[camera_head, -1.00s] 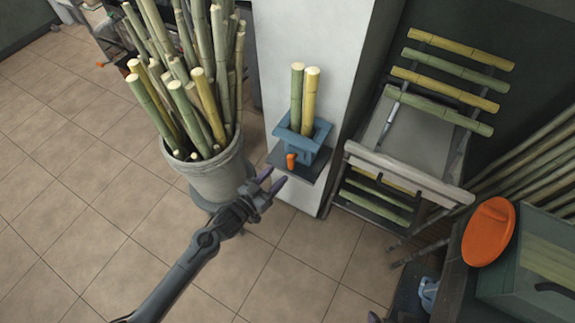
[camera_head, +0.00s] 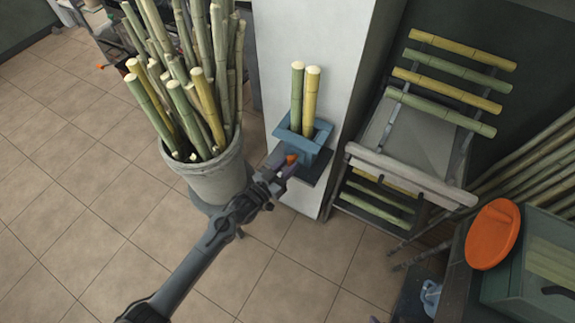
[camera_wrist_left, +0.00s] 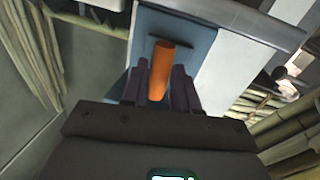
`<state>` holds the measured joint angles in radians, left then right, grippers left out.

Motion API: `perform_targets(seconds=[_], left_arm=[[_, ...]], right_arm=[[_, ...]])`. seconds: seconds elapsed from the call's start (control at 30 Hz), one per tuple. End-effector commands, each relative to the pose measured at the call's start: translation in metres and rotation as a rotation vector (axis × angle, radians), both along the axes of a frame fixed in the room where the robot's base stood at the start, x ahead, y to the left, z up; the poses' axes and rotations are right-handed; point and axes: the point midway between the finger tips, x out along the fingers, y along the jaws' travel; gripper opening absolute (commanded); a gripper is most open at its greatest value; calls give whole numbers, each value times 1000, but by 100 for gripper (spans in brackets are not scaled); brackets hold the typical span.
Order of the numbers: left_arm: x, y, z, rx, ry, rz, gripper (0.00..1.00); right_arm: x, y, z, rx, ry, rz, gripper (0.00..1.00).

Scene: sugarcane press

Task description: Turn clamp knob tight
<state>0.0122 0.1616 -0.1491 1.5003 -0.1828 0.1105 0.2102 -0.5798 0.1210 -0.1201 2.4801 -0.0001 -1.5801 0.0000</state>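The orange clamp knob (camera_head: 291,158) sticks out of the front of the blue clamp (camera_head: 302,146) on the pale pillar. The clamp holds a green cane (camera_head: 297,97) and a yellow cane (camera_head: 311,100) upright. My left gripper (camera_head: 284,163) is at the knob, with its dark purple fingers open on either side of it. In the left wrist view the orange knob (camera_wrist_left: 161,68) stands between the two fingers (camera_wrist_left: 160,85); whether they touch it is unclear. Only a small dark tip, probably of my right gripper (camera_head: 373,320), shows at the bottom edge.
A grey bucket (camera_head: 222,178) full of canes stands left of the pillar (camera_head: 300,40), close to my left arm. A rack (camera_head: 410,175) with cane pieces stands to the right. An orange disc (camera_head: 493,234) is at the lower right. The tiled floor in front is clear.

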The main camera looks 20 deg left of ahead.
Motion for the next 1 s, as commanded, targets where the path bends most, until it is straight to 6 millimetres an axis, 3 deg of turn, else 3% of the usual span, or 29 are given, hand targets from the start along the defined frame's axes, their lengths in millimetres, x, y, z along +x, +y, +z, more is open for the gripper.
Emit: perform_targets(seconds=[0.03,0.17,0.47,0.7,0.73,0.9,1.0], left_arm=[[0,0,0,0,0,0,21],[0,0,0,0,0,0,1],[0,0,3,74,-7,0,0],[0,-1,0,83,-11,0,0],[0,-1,0,83,-11,0,25],[0,0,0,83,-11,0,48],[0,0,0,83,-11,0,48]], right_arm=[[0,0,0,2,0,-2,94],[0,1,0,4,0,-3,94],[0,1,14,5,1,-4,94],[0,1,12,4,0,-2,94],[0,1,12,3,-1,-2,94],[0,-1,12,-3,0,2,94],[0,-1,12,-5,0,3,94]])
